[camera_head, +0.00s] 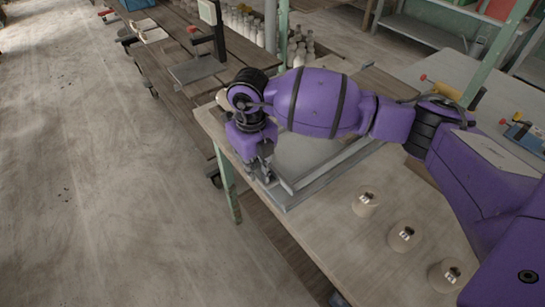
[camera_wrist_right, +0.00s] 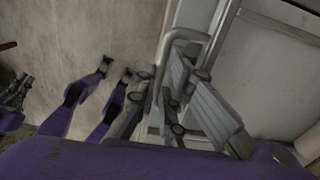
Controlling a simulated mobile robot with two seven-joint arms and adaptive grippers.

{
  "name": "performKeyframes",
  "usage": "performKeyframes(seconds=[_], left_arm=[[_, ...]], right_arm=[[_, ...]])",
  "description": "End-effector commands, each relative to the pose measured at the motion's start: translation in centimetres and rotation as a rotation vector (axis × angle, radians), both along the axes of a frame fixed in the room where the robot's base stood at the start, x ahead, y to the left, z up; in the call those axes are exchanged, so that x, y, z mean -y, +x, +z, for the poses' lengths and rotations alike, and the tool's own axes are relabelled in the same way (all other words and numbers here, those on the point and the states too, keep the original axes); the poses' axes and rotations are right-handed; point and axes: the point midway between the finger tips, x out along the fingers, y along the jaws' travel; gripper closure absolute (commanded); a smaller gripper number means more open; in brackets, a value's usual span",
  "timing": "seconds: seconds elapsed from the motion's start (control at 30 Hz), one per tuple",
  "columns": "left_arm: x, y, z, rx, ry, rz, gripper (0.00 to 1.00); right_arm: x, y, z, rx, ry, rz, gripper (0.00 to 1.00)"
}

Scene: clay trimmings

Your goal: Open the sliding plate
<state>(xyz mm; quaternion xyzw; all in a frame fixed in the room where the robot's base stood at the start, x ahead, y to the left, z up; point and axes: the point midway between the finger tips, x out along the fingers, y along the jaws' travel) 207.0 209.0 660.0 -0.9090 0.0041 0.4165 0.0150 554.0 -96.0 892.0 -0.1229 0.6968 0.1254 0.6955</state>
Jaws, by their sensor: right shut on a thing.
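The sliding plate (camera_head: 298,150) is a flat light grey panel in a metal frame (camera_head: 325,178) on the near left part of the worktable. It also shows in the right wrist view (camera_wrist_right: 275,75), on the right. My right gripper (camera_head: 266,177) points down at the frame's left end. In the right wrist view, my right gripper (camera_wrist_right: 172,98) is shut on the bent grey bar handle (camera_wrist_right: 184,36) at the plate's edge. My purple right arm covers part of the plate and frame in the head view.
Three beige round pieces with dark marked labels, the nearest to the frame (camera_head: 365,202), stand on the worktable (camera_head: 330,235) at the right front. A lower wooden bench (camera_head: 165,70) stands at the back left. Bare floor (camera_head: 90,180) lies left of the table.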

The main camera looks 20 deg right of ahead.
Motion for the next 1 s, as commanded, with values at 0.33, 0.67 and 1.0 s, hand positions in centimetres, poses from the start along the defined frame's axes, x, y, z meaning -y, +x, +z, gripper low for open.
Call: performKeyframes(seconds=[0.33, 0.67, 1.0], left_arm=[[0.0, -0.3, -0.2, -0.008, 0.0, -0.001, 1.0], [0.0, -0.1, 0.0, -0.003, 0.0, -0.001, 1.0], [0.1, 0.3, 0.2, 0.003, 0.0, -0.004, 1.0]], right_arm=[[-1.0, -0.2, 0.2, 0.005, -0.005, -0.011, 1.0], [-1.0, -0.3, 0.1, 0.004, -0.004, -0.008, 0.74], [-1.1, -0.3, 1.4, 0.005, -0.003, -0.006, 0.74]])
